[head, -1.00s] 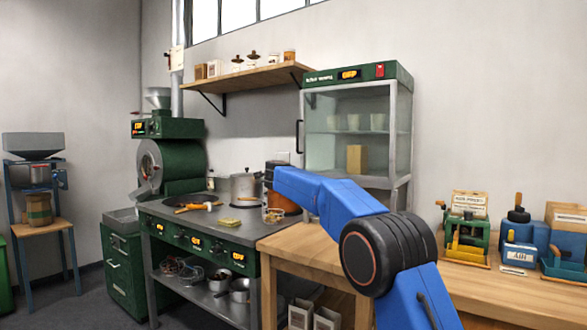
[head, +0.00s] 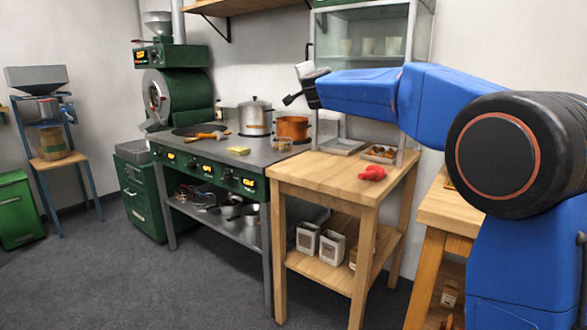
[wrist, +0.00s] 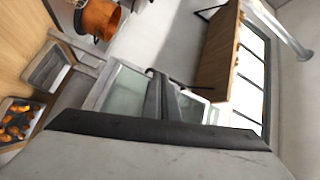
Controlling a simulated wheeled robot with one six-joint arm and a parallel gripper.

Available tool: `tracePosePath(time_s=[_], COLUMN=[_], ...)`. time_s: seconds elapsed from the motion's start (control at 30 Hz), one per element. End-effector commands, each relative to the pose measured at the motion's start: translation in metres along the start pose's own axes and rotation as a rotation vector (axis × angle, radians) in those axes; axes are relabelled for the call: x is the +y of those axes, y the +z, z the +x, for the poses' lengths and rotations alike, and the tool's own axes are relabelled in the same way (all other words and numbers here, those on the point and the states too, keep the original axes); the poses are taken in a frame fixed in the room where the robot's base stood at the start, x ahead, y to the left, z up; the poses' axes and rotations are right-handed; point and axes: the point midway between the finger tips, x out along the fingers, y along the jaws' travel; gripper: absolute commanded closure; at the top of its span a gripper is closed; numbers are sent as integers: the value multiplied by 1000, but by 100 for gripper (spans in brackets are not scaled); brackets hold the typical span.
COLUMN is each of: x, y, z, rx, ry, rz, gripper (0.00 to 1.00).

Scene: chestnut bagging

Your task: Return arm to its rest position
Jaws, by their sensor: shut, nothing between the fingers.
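My blue arm (head: 420,95) reaches in from the right of the head view, its forearm level and pointing left. My gripper (head: 290,99) is at its end, held in the air above and behind the orange pot in the picture, touching nothing that I can see. The dark fingers also show in the wrist view (wrist: 157,97), closed together and empty, in front of the glass cabinet (wrist: 122,92).
A wooden table (head: 335,172) holds a red item (head: 372,173), a grey tray (head: 343,146) and a tray of chestnuts (head: 379,153). The stove counter (head: 235,160) carries an orange pot (head: 291,127) and a steel pot (head: 255,116). Open floor (head: 130,275) lies front left.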

Motion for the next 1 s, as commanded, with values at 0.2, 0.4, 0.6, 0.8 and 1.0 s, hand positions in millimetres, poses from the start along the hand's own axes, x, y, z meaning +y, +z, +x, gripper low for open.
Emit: tracePosePath(time_s=[0.2,0.4,0.6,0.8,1.0], x=[13,45,94,155,227], y=[-15,-18,-18,-16,-15], z=[-74,-148,-229,-318,-412], rx=[-130,-256,-383,-512,-638], ry=[14,58,132,234,362], rz=[-173,-329,-477,-615,-740], gripper=[100,100,100,100,100])
